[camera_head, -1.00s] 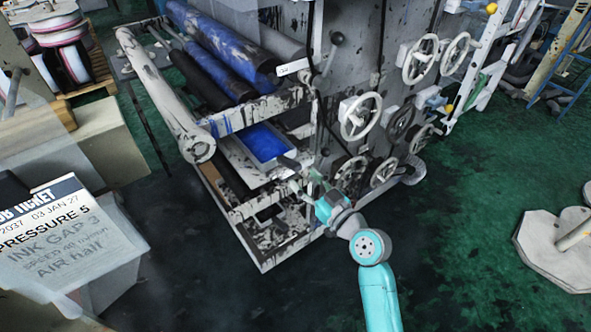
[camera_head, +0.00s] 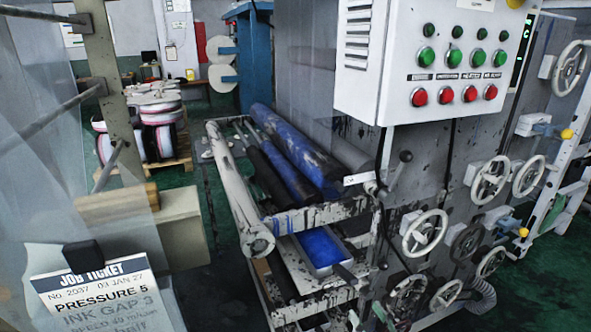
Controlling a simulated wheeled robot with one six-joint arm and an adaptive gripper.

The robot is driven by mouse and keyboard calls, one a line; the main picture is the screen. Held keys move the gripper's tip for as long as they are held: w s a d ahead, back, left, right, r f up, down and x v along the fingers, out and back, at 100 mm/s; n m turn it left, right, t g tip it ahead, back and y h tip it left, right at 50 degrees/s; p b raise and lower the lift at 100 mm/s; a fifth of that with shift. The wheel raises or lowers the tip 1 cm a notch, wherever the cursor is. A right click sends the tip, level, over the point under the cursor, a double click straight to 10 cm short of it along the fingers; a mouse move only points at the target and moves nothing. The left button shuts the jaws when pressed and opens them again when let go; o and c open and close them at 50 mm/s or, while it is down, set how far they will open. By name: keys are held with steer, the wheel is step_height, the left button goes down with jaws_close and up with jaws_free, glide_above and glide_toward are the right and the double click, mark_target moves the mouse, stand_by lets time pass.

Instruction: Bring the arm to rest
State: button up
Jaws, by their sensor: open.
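My gripper (camera_head: 366,298) shows small and dark at the bottom edge of the head view, in front of the machine's lower frame. A bit of my teal wrist shows beside it, and the rest of my arm is below the picture. The gripper is open. I see nothing held in it, but its fingers are hard to make out against the stained metal. The blue ink tray (camera_head: 320,250) lies just up and left of it. I cannot tell whether the gripper touches the frame.
Blue rollers (camera_head: 290,165) lie above the tray. Handwheels (camera_head: 424,233) stick out on the right. A control box (camera_head: 430,65) with green and red buttons hangs above. A job ticket (camera_head: 105,290) reading "PRESSURE 5" is at lower left. Green floor shows at far right.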

steer(key=s+f+m+g+h, duration=0.15)
steer(key=s+f, duration=0.25)
steer(key=s, duration=0.4)
steer(key=s+f+m+h, duration=0.1)
steer(key=s+f+h, duration=0.15)
steer(key=s, duration=0.45)
steer(key=s+f+m+g+h, duration=0.1)
steer(key=s+f, duration=0.3)
steer(key=s, duration=0.4)
steer(key=a+v, duration=0.1)
steer(key=v, duration=1.8)
steer(key=shift+s+r, duration=0.3)
steer(key=shift+s+r+n, duration=0.2)
steer(key=shift+r+n, duration=0.05)
steer(key=shift+c, duration=0.8)
